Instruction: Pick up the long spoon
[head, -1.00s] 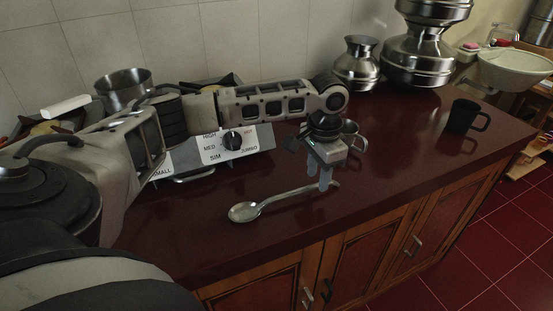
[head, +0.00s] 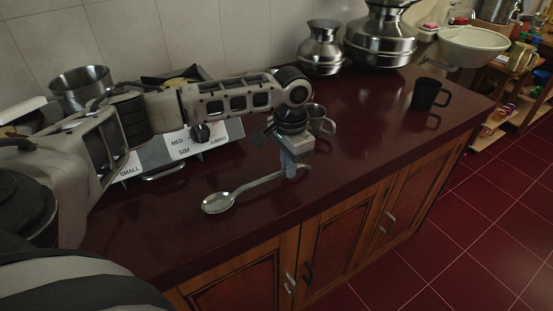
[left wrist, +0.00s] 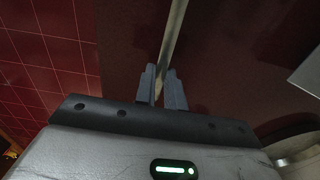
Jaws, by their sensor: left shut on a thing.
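The long spoon (head: 243,189) is silver, with its round bowl at the left and its handle running right across the dark red counter. My left gripper (head: 289,172) points down at the handle near its right end and is shut on it. In the left wrist view the handle (left wrist: 175,35) runs between the two grey fingers (left wrist: 161,88). The spoon appears at or just above the counter; I cannot tell whether it touches. My right gripper is not in view.
A metal cup (head: 319,120) stands just behind my left gripper. A black mug (head: 428,95) is at the right end of the counter (head: 350,150). Steel pots (head: 323,52) stand at the back. A stove (head: 190,145) is behind my left arm. The counter's front edge is close.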

